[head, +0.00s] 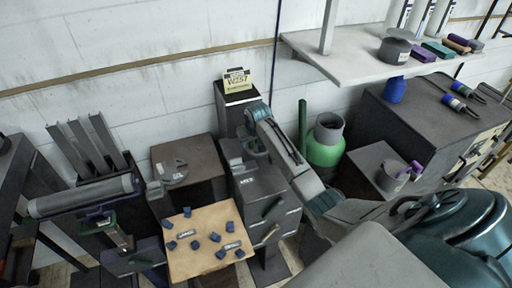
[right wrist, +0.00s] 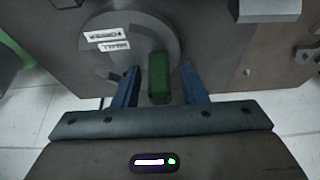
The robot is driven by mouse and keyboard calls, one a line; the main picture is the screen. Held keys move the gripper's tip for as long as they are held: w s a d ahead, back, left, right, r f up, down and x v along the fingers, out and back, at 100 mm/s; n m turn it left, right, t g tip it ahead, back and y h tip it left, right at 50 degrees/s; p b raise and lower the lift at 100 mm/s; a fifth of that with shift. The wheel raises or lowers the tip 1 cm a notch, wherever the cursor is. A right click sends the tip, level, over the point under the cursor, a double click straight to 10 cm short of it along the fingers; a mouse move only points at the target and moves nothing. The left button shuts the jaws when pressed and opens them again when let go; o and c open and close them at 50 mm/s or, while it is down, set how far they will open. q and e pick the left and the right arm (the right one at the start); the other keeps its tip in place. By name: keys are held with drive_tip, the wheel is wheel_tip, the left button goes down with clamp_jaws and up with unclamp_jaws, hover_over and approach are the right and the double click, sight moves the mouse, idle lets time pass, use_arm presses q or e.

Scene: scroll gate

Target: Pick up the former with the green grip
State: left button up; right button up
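In the right wrist view, the green grip (right wrist: 158,80) stands out from a grey round former (right wrist: 122,38) with two white labels. The former rests on a dark grey surface. My right gripper (right wrist: 160,72) is open, with one blue finger on each side of the green grip and a gap showing on both sides. In the head view, my right gripper (head: 250,148) reaches down to the top of the dark stand (head: 265,190) in the middle, and it hides most of the former there.
A wooden board (head: 205,262) with several small blue blocks is in front. A brown block (head: 188,160) with a grey disc is left of the stand. A green gas bottle (head: 325,147) is on the right. A former with a purple grip (head: 398,172) sits farther right, below a wall shelf (head: 340,62).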

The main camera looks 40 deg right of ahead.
clamp_jaws()
drive_tip(key=shift+r, duration=0.15)
drive_tip(key=shift+r+b, duration=0.3)
drive_tip(key=shift+r, duration=0.1)
wheel_tip(320, 180, up, 2)
drive_tip(key=shift+w+r+b, duration=0.1)
drive_tip(key=shift+b, duration=0.55)
drive_tip(key=s+a+b, duration=0.1)
drive_tip(key=s+a, duration=0.1)
drive_tip(key=s, duration=0.2)
drive_tip(key=s+a+r+b, duration=0.1)
drive_tip(key=s+a, duration=0.1)
drive_tip(key=s, duration=0.3)
drive_tip(key=s+a+b, duration=0.1)
drive_tip(key=s+a, duration=0.1)
drive_tip(key=s, duration=0.2)
drive_tip(key=shift+s+r, duration=0.3)
drive_tip(key=shift+s+a+r, duration=0.1)
drive_tip(key=shift+s+a, duration=0.05)
drive_tip(key=shift+s, duration=0.35)
drive_tip(key=shift+s+a, duration=0.1)
drive_tip(key=shift+a, duration=0.05)
